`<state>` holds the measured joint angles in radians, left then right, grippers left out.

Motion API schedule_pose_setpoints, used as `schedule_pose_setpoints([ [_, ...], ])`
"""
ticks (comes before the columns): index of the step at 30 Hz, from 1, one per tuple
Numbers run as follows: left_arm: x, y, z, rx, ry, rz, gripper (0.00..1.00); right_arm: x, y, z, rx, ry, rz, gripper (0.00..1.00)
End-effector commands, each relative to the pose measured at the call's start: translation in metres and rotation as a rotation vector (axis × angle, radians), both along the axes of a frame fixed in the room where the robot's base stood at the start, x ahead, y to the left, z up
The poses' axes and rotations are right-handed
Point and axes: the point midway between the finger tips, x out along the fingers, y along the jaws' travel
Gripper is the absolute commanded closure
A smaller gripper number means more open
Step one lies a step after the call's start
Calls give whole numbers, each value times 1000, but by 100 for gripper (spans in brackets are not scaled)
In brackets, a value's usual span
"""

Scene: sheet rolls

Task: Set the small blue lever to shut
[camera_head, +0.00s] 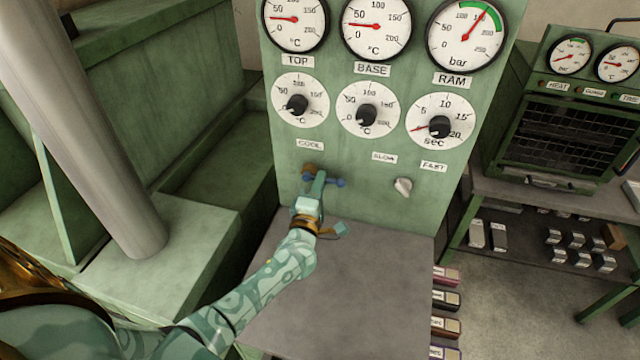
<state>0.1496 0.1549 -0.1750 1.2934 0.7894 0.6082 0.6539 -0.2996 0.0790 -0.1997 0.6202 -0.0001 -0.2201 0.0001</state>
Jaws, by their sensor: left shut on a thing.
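The small blue lever (339,182) is on the lower part of the green panel (370,215), under the COOL label (310,145). Its blue handle lies about level, with one end showing on each side of my fingers. A brass-coloured part (311,168) shows just above it. My left gripper (316,181) reaches up from the lower left and is shut on the lever, hiding its middle. My right gripper is not in view.
A pale knob (403,187) sits to the right, below the SLOW and FAST labels. Black dial knobs and round gauges fill the panel above. A grey shelf (375,265) lies below. A thick metal column (85,125) stands at left, and a bench with an oven (565,125) at right.

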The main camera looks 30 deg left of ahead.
Motion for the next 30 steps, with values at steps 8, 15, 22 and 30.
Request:
schedule_pose_setpoints([
  [8,0,0,-1,-8,0,0,100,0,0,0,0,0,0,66],
  [15,0,0,-1,-7,0,1,66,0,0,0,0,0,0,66],
  [22,-1,0,-1,-5,0,0,66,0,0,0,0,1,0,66],
  [30,-42,-10,-10,-8,2,0,66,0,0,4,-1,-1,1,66],
])
